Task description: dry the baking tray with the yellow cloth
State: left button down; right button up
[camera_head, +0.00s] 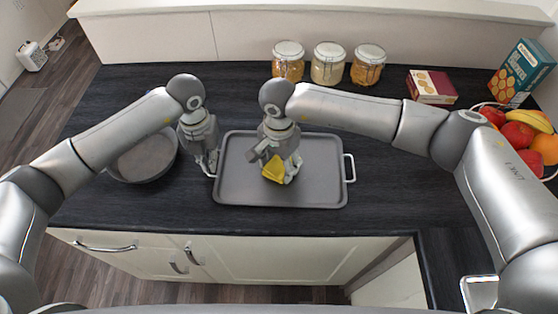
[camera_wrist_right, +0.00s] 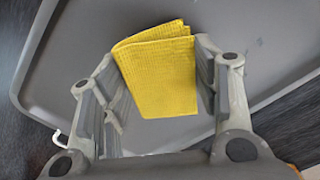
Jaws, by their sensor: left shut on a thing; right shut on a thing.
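The grey baking tray (camera_head: 318,185) lies flat on the dark worktop with a white handle at each end. My left gripper (camera_head: 209,168) is shut on the tray's left handle. My right gripper (camera_head: 283,178) is shut on the folded yellow cloth (camera_head: 273,168) and holds it over the middle of the tray. In the right wrist view the cloth (camera_wrist_right: 160,72) sits between the two fingers, with the tray surface (camera_wrist_right: 85,45) behind it. I cannot tell whether the cloth touches the tray. A few small dark spots show on the tray in that view.
A round grey pan (camera_head: 146,158) stands left of the tray, close to my left arm. Three glass jars (camera_head: 328,65), a dark red box (camera_head: 432,86), a teal box (camera_head: 522,72) and a fruit basket (camera_head: 522,135) stand at the back and right. Worktop right of the tray is clear.

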aim_at(304, 164)
jog(key=shift+d+f, duration=0.1)
jog(key=shift+s+d, duration=0.45)
jog(key=shift+d, duration=0.55)
jog(key=shift+s+d, duration=0.5)
jog(key=shift+d, duration=0.45)
jog(key=shift+s+d, duration=0.45)
jog(key=shift+d, duration=0.55)
jog(key=shift+w+d, duration=0.15)
jog(key=shift+w, duration=1.05)
jog(key=shift+w+d, duration=0.1)
jog(key=shift+w, duration=1.1)
jog(key=shift+w+a+f, duration=0.1)
jog(key=shift+w+a, duration=0.35)
jog(key=shift+a, duration=0.55)
jog(key=shift+w+a+r, duration=0.1)
jog(key=shift+w+a, duration=0.35)
jog(key=shift+a, duration=0.6)
jog(key=shift+w+a+f, duration=0.1)
jog(key=shift+w+a, duration=0.35)
jog(key=shift+a, duration=0.55)
jog(key=shift+s+a+r, duration=0.1)
jog(key=shift+s+a, duration=0.2)
jog(key=shift+a, duration=0.8)
jog(key=shift+s+a+r, duration=0.1)
jog(key=shift+s+a, duration=0.2)
jog(key=shift+a, duration=0.75)
jog(key=shift+s+a, duration=0.3)
jog(key=shift+a, duration=0.8)
jog(key=shift+s, duration=0.15)
